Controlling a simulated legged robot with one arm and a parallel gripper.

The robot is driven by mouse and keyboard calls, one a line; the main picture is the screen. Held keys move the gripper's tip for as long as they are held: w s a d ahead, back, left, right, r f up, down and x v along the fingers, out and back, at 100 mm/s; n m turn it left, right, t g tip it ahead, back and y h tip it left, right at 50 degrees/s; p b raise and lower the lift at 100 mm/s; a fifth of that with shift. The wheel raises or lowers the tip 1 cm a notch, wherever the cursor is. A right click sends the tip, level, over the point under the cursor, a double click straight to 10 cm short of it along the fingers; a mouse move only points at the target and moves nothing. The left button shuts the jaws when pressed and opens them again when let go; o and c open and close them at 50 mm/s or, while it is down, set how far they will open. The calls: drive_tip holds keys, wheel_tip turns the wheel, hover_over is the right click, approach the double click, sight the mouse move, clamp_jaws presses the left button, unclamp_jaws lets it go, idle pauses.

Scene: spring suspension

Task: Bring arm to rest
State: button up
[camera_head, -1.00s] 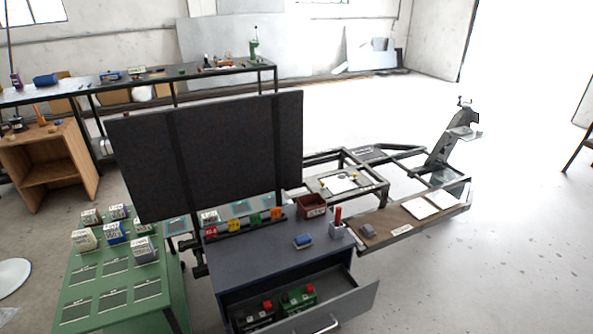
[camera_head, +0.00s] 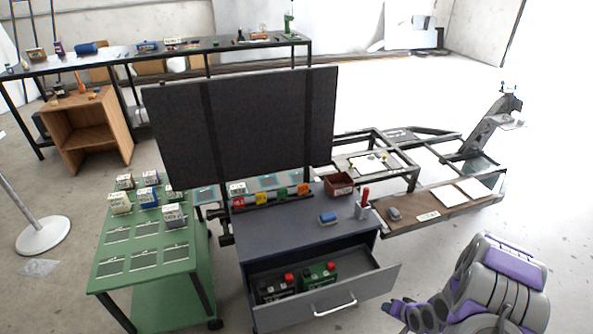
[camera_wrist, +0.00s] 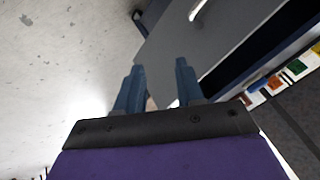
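My purple and grey arm (camera_head: 505,285) shows at the lower right in the head view, apart from the furniture. My gripper (camera_wrist: 158,70) shows in the wrist view as two blue fingers spread apart with nothing between them. In the head view its end is near the open drawer's right corner. The drawer (camera_head: 340,299) of the dark blue cabinet (camera_head: 290,238) is pulled out. A green box (camera_head: 318,277) and a black box (camera_head: 277,290), both with red tops, sit inside it.
A green cart (camera_head: 150,240) with several small boxes stands at the left. A dark panel (camera_head: 245,125) rises behind the cabinet. A blue block (camera_head: 327,218) and a red bin (camera_head: 339,185) are on its top.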

drive_tip(key=s+a+r+n+g+h, duration=0.1)
drive_tip(key=s+r+g+h, duration=0.15)
drive_tip(key=r, duration=0.95)
drive_tip(key=s+a+r+n+g+h, duration=0.15)
drive_tip(key=s+r, duration=0.25)
drive_tip(key=r, duration=0.8)
drive_tip(key=s+a+r+g, duration=0.1)
drive_tip(key=s+a+r, duration=0.4)
drive_tip(key=s, duration=0.3)
drive_tip(key=s+a+r+n+g+y, duration=0.1)
drive_tip(key=s+a+r, duration=0.4)
drive_tip(key=s, duration=0.4)
drive_tip(key=s+a+r+n+g, duration=0.1)
drive_tip(key=s+a+r+g, duration=0.1)
drive_tip(key=s+a+r, duration=0.3)
drive_tip(key=s+r, duration=0.1)
drive_tip(key=s, duration=0.3)
drive_tip(key=shift+s+a+r+y, duration=0.15)
drive_tip(key=shift+s+r+y, duration=0.1)
drive_tip(key=shift+y, duration=0.15)
